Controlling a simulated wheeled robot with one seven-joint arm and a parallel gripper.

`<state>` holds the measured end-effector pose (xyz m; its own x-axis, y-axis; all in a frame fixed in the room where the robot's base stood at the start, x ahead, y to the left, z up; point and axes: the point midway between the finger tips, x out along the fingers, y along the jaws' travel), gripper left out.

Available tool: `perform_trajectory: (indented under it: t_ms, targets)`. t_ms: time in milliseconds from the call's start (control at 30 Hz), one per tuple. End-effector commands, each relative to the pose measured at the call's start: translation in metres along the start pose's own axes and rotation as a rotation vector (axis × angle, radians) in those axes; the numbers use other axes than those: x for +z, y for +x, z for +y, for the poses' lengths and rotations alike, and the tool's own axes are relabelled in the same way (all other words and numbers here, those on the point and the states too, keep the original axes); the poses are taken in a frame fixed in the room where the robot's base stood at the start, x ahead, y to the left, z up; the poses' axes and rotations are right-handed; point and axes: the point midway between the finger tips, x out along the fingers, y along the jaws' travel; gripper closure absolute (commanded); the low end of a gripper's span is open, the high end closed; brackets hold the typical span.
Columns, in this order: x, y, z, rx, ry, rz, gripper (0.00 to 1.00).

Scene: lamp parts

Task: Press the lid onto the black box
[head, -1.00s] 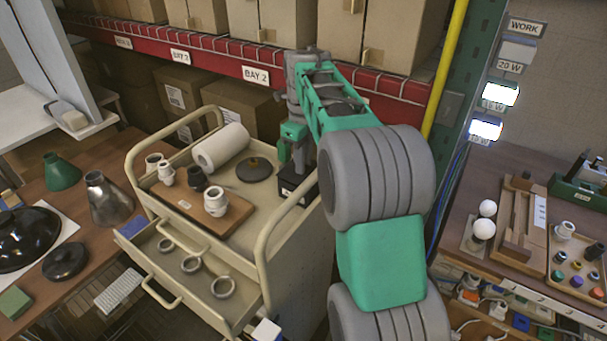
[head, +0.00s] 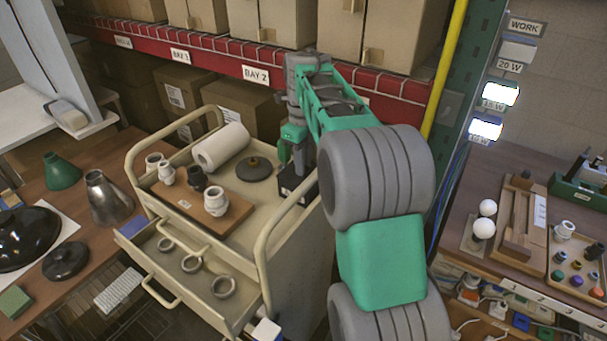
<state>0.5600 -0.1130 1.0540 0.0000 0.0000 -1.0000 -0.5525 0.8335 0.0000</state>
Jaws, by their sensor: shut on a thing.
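The black box (head: 292,186) stands at the right end of the cart's top tray, close to the side rail. My gripper (head: 299,172) points down right over the box, its fingers at the top of the box. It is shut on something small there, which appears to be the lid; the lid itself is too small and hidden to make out. I cannot tell whether the lid sits flush on the box. My arm covers the area to the right of the box.
On the cart (head: 265,225), a dark round disc with a knob (head: 255,168), a white roll (head: 219,147) and a wooden board (head: 205,213) with sockets lie left of the box. The open drawer (head: 195,275) holds several rings. A red shelf beam (head: 220,65) runs behind.

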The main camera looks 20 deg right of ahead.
Motion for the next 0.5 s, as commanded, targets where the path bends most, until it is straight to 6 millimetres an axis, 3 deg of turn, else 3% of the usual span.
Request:
perform_trajectory:
  t_ms: [500]
  targets:
    - [-0.0002,0.0042,0.0002,0.001,0.0,0.001,1.0]
